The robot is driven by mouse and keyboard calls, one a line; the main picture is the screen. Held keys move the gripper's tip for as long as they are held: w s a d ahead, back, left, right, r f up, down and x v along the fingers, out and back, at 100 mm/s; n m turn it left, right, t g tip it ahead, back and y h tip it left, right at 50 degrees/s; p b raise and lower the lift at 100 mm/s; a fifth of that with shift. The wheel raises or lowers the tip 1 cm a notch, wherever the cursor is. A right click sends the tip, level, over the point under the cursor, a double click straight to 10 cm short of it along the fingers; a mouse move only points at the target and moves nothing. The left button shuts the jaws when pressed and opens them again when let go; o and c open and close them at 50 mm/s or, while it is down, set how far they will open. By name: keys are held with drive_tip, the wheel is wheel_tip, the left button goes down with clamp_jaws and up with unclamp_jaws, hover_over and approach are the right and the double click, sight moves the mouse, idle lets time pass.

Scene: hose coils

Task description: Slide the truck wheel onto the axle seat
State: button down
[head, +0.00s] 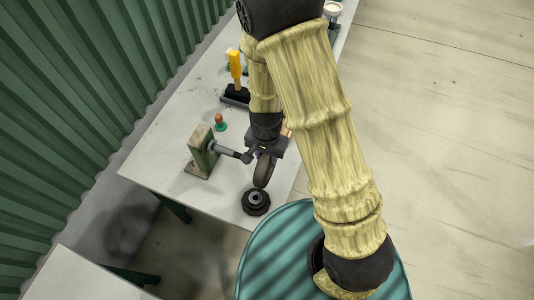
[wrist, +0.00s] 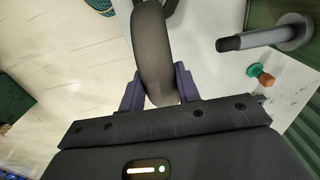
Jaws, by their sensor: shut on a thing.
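The truck wheel (head: 262,172) is dark and stands on edge below my gripper (head: 266,146). In the wrist view my gripper (wrist: 159,88) is shut on the wheel (wrist: 152,48), with a purple-grey finger on each side of its tread. The axle seat is a grey shaft (head: 226,151) that sticks out to the right from a green block (head: 203,158). In the wrist view the dark-tipped shaft (wrist: 262,36) lies to the right of the wheel, with a gap between them. The wheel's centre hole is not clearly visible.
A black round stepped part (head: 256,202) sits near the front edge of the grey table (head: 160,165). An orange-and-green small object (head: 220,122) stands behind the shaft, and a yellow-handled tool (head: 235,68) is farther back. A corrugated green wall (head: 80,90) borders the left.

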drive_tip(key=shift+w+a+p, duration=0.35)
drive_tip(key=shift+a+p, duration=0.05)
drive_tip(key=shift+a, duration=0.35)
drive_tip(key=shift+w+a+p, duration=0.3)
drive_tip(key=shift+a+p, duration=0.15)
drive_tip(key=shift+a, duration=0.35)
drive_tip(key=shift+w+a+p, duration=0.35)
drive_tip(key=shift+a+p, duration=0.05)
drive_tip(key=shift+a, duration=0.35)
drive_tip(key=shift+a+p, duration=0.2)
drive_tip(key=shift+p, duration=0.2)
drive_tip(key=shift+w+a+p, duration=0.3)
drive_tip(key=shift+a+p, duration=0.05)
drive_tip(key=shift+a, duration=0.35)
drive_tip(key=shift+w+a+p, duration=0.3)
drive_tip(key=shift+a+p, duration=0.05)
drive_tip(key=shift+a, duration=0.35)
drive_tip(key=shift+w+a+p, duration=0.3)
drive_tip(key=shift+a+p, duration=0.05)
drive_tip(key=shift+a, duration=0.35)
drive_tip(key=shift+w+a, duration=0.1)
drive_tip(key=shift+a, duration=0.15)
idle(0.4)
drive_tip(key=shift+w+a+p, duration=0.3)
drive_tip(key=shift+a, duration=0.4)
drive_tip(key=shift+w+a+p, duration=0.25)
drive_tip(key=shift+a+p, duration=0.1)
drive_tip(key=shift+a, duration=0.35)
drive_tip(key=shift+w+a+p, duration=0.3)
drive_tip(key=shift+a, duration=0.4)
